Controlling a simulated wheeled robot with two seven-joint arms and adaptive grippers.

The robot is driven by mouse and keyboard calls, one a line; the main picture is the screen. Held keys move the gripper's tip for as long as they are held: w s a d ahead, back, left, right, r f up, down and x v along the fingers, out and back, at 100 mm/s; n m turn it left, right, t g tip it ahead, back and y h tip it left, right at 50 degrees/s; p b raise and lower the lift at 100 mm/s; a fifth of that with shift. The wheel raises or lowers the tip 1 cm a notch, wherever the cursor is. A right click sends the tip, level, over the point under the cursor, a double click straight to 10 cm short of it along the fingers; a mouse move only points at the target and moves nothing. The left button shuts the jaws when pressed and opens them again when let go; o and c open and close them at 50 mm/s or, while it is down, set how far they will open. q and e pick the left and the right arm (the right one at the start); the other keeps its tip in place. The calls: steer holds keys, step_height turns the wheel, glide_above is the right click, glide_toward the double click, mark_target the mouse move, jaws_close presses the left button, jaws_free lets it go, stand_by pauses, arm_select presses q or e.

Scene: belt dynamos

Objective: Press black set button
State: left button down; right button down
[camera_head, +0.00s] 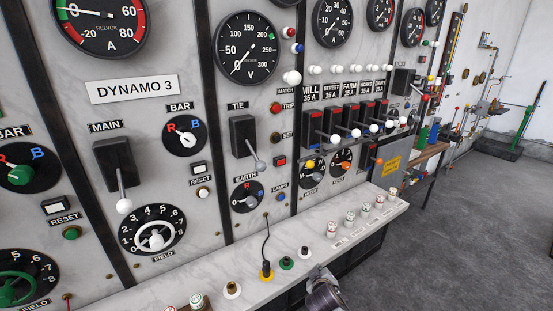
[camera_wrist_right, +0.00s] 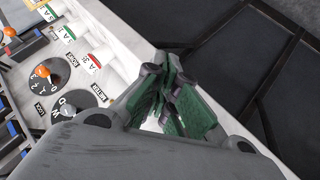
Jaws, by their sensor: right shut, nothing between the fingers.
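The black set button (camera_head: 276,138) is a small dark knob on the marble panel in the head view, left of its SET label (camera_head: 288,136) and below the red trip button (camera_head: 275,108). My right gripper (camera_head: 322,275) is at the bottom of the head view, low in front of the desk edge and well below the button. In the right wrist view its green-padded fingers (camera_wrist_right: 172,108) are together with nothing held. The set button cannot be made out in the wrist view. My left gripper is not in view.
A black tie lever (camera_head: 243,136) stands left of the set button, and a row of breaker levers (camera_head: 343,118) to its right. A marble ledge (camera_head: 318,262) with sockets and a black cable (camera_head: 266,240) juts out below. Open floor (camera_head: 460,220) lies right.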

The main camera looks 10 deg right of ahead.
mark_target(277, 139)
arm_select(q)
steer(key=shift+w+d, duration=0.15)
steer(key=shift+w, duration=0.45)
arm_select(e)
steer(key=w+a+r+n+t+h, duration=0.1)
steer(key=w+r+t, duration=0.3)
steer(key=r, duration=0.9)
steer(key=w+a+r+n+t+h, duration=0.1)
steer(key=w+r+n+t, duration=0.2)
steer(key=r, duration=1)
steer(key=w+a+r+n+t+h, duration=0.1)
steer(key=w+r+t, duration=0.3)
steer(key=w+r, duration=0.4)
step_height(277, 139, up, 5)
steer(key=shift+a+f+n+t, duration=0.1)
steer(key=shift+a+n+t, duration=0.3)
steer(key=shift+a+n, duration=0.15)
steer(key=shift+s, duration=0.1)
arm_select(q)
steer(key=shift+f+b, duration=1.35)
arm_select(e)
steer(key=w+a, duration=0.3)
steer(key=w, duration=0.5)
steer(key=shift+w, duration=0.15)
